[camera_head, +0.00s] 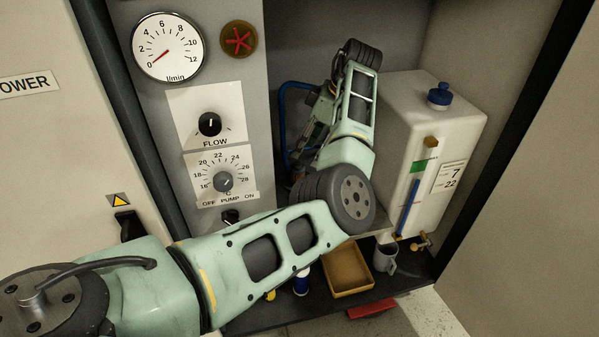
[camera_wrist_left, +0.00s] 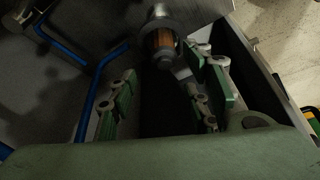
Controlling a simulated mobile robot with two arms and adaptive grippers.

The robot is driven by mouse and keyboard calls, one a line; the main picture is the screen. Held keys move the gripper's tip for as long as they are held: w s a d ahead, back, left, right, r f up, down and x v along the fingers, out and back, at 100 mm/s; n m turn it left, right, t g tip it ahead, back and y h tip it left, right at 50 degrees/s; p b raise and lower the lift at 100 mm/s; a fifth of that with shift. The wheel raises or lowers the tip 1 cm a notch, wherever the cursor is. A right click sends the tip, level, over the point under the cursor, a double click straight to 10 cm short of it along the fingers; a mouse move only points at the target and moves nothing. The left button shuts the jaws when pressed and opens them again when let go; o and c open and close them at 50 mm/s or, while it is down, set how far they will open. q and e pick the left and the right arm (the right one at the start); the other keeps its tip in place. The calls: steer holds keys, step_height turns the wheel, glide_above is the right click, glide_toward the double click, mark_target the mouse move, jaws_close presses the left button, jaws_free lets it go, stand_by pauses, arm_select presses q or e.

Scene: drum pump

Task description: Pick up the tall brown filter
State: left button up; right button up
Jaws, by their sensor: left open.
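In the left wrist view, a cylinder with an orange-brown band (camera_wrist_left: 164,39) and a grey round end shows at the top centre; it looks like the brown filter. My left gripper (camera_wrist_left: 168,85) is open, with green-padded fingers to the left and right of the view. The cylinder lies beyond the gap between the fingers, nearer the right finger; I cannot tell whether that finger touches it. In the head view my left arm reaches into the cabinet and hides the filter and most of the gripper. My right gripper is not in view.
Blue tubing (camera_wrist_left: 90,90) runs left of the fingers. A white tank (camera_head: 432,130) with a blue cap stands right of my arm. A tan tray (camera_head: 348,272) and a grey mug (camera_head: 385,260) sit below. The control panel (camera_head: 210,150) with gauge and knobs is on the left.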

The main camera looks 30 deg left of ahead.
mark_target(302, 164)
arm_select(q)
steer(key=shift+x, duration=0.95)
steer(key=shift+s+a+f+b, duration=0.1)
steer(key=shift+s+f+b, duration=0.1)
steer(key=shift+f+b, duration=0.3)
steer(key=b+x, duration=0.1)
steer(key=x, duration=0.2)
steer(key=shift+f, duration=0.4)
steer(key=shift+a+f, duration=0.2)
steer(key=shift+f, duration=0.1)
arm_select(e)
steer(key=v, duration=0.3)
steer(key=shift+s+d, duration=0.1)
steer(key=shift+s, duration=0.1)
arm_select(q)
steer(key=shift+c, duration=0.6)
jaws_close()
